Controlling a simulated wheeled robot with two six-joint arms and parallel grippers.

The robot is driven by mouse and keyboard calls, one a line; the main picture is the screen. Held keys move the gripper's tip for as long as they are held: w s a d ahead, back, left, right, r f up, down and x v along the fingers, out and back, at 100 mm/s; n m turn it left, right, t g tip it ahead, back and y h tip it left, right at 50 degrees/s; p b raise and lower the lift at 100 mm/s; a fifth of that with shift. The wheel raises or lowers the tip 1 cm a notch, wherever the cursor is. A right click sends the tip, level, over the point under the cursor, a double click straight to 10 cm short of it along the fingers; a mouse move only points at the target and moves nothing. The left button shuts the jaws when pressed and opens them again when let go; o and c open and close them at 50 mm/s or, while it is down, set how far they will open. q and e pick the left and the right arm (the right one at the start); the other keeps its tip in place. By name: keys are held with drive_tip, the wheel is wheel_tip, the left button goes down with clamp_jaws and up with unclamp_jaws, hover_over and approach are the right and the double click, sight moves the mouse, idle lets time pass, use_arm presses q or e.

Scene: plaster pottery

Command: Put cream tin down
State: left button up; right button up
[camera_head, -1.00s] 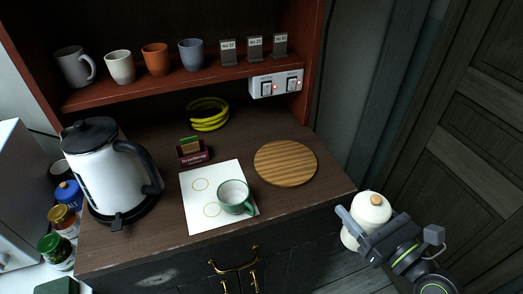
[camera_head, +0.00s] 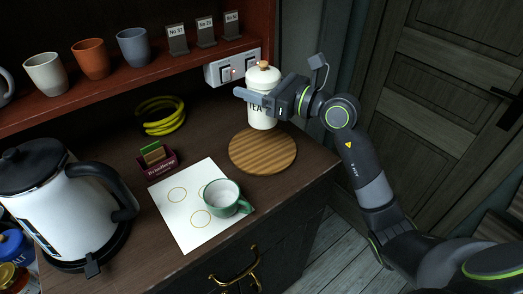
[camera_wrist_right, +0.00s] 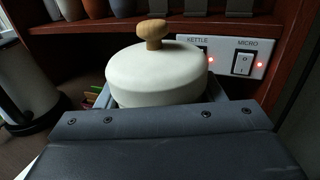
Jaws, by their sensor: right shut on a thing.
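The cream tin (camera_head: 263,84) has a wooden knob on its lid and the letters "TEA" on its side. My right gripper (camera_head: 262,100) is shut around it at the back right of the counter. The tin is upright, just behind the round wooden board (camera_head: 262,151); I cannot tell whether its base touches the counter. In the right wrist view the tin's lid and knob (camera_wrist_right: 155,68) stand above the gripper, which hides its lower part. My left gripper is not in view.
A switch panel (camera_head: 233,68) is close behind the tin. A green cup (camera_head: 226,198) stands on a white sheet (camera_head: 187,222) left of the board. The board is bare.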

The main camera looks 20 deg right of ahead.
sight(256, 118)
drive_tip(key=shift+w+r, duration=0.25)
drive_tip(key=shift+r, duration=0.05)
drive_tip(key=shift+f, duration=0.3)
wheel_tip(256, 118, down, 4)
drive_tip(key=shift+f, duration=0.15)
wheel_tip(256, 118, down, 4)
drive_tip(key=shift+f, duration=0.1)
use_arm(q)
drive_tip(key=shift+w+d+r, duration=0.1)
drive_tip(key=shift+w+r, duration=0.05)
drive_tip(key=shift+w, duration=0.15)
use_arm(e)
drive_tip(key=shift+f, duration=0.2)
drive_tip(key=shift+f, duration=0.15)
drive_tip(key=o, duration=1)
